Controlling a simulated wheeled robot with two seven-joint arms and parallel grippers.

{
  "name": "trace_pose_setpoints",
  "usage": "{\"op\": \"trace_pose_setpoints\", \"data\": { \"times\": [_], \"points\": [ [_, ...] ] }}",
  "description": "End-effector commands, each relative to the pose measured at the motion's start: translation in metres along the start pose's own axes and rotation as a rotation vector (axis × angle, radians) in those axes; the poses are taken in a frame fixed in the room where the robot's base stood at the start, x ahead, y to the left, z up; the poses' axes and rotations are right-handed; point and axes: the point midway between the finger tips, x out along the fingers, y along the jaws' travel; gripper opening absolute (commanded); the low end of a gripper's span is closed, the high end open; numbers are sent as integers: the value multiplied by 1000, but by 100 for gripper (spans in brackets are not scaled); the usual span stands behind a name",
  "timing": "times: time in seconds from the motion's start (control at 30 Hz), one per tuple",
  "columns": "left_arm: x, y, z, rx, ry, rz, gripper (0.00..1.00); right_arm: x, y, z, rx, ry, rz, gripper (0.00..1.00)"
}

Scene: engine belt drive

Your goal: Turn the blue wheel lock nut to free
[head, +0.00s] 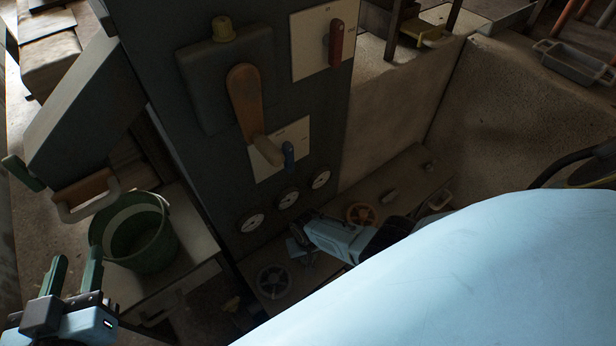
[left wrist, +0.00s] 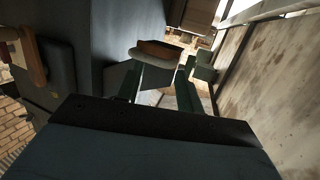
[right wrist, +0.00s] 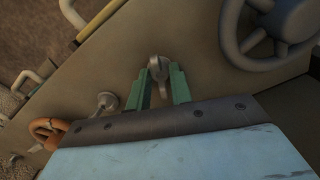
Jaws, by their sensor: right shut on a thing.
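In the right wrist view my right gripper (right wrist: 158,88) has its green fingers closed around a small grey lock nut (right wrist: 158,64) with a looped top. The nut stands on the sloping panel between two wheels. A grey spoked wheel (right wrist: 278,32) is at the upper right. No wheel looks clearly blue; this grey one may be the blue wheel. In the head view my right gripper (head: 299,244) is low near a dark spoked wheel (head: 272,281), its fingertips hard to make out. My left gripper (head: 75,265) is open and empty at the lower left.
An orange wheel (head: 361,214) and another small grey fitting (right wrist: 106,101) are on the panel. A green bucket (head: 140,245) stands near my left gripper. The dark cabinet carries an orange lever (head: 246,100), a red handle (head: 335,42), a blue handle (head: 288,154) and three gauges (head: 288,199).

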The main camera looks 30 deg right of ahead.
Motion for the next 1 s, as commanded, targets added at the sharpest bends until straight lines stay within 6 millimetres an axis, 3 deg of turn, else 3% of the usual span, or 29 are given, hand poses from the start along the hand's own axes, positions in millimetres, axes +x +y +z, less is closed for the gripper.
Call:
{"op": "trace_pose_setpoints", "data": {
  "times": [0.5, 1.0],
  "points": [
    [-1, -1, 7, 1, -42, -3, 36, 1, 0, 1, -321, 0, 0, 0],
    [-1, -2, 9, 0, -48, -4, 36, 1, 0, 1, -371, 0, -1, 0]
  ]
}}
